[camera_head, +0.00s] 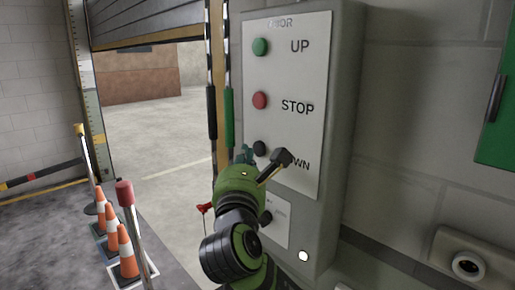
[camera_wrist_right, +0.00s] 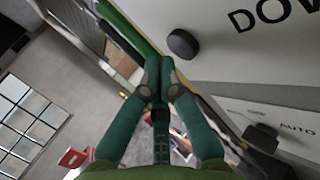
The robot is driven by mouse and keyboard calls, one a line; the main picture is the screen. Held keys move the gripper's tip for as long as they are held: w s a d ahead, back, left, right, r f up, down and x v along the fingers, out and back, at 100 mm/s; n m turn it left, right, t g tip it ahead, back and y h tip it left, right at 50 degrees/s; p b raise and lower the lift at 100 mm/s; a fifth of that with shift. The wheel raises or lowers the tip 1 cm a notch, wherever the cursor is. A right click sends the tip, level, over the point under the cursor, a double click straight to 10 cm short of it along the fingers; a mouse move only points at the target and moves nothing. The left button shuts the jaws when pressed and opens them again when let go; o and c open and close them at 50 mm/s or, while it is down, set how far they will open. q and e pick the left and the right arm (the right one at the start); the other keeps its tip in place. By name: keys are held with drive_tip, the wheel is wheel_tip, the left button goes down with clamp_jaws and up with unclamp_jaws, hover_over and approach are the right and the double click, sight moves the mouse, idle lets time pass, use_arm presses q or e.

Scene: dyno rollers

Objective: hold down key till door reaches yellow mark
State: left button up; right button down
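A grey control box (camera_head: 345,120) carries a green UP button (camera_head: 260,47), a red STOP button (camera_head: 260,101) and a black DOWN button (camera_head: 260,148). My right gripper (camera_head: 244,155) is in front of the panel beside the DOWN button and partly covers its label. In the right wrist view the two green fingers (camera_wrist_right: 158,72) are together with nothing between them; the black button (camera_wrist_right: 183,44) is just past their tips, and contact cannot be told. The slatted door (camera_head: 150,20) is raised, its lower edge near the picture's top. My left gripper is not in view.
A post with a scale (camera_head: 88,100) stands at the doorway's left side. Orange cones (camera_head: 126,252) and a red-topped post (camera_head: 125,193) stand at lower left. A black AUTO selector (camera_wrist_right: 262,138) is below the DOWN button. The doorway floor is clear.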

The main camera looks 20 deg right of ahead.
drive_tip(key=a, duration=0.1)
drive_tip(key=s+a+p, duration=0.1)
drive_tip(key=a, duration=0.2)
drive_tip(key=shift+s+a+p, duration=0.35)
drive_tip(key=shift+p, duration=0.05)
drive_tip(key=shift+f, duration=0.1)
idle(0.3)
